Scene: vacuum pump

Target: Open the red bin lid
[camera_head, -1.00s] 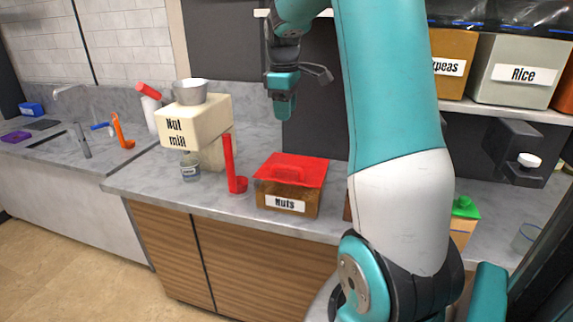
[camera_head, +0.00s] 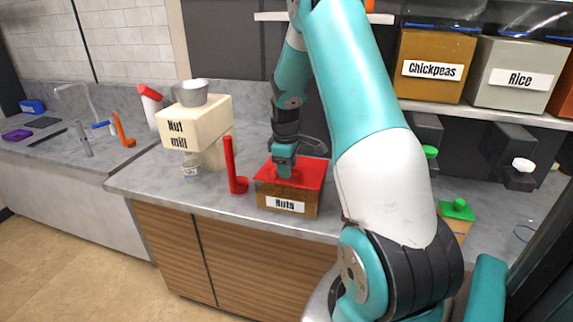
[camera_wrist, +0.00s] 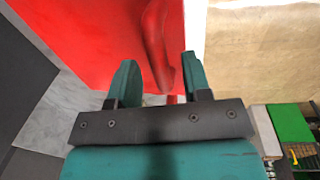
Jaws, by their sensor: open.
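The red bin lid (camera_head: 312,173) lies flat and closed on the brown bin labelled "Nuts" (camera_head: 270,196) on the counter. In the wrist view the red lid (camera_wrist: 85,40) fills the upper left, and its raised handle (camera_wrist: 157,40) points down toward my jaws. My gripper (camera_head: 281,170) is right above the lid at its handle. In the wrist view my gripper (camera_wrist: 160,80) is open, with the handle's end between its two teal fingers. I cannot tell whether the fingers touch the handle.
A red scoop (camera_head: 232,165) stands just left of the bin. The nut mill (camera_head: 195,125) with a metal bowl is further left. A green-lidded bin (camera_head: 457,212) stands to the right. A shelf with Chickpeas (camera_head: 435,68) and Rice (camera_head: 520,75) bins hangs above.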

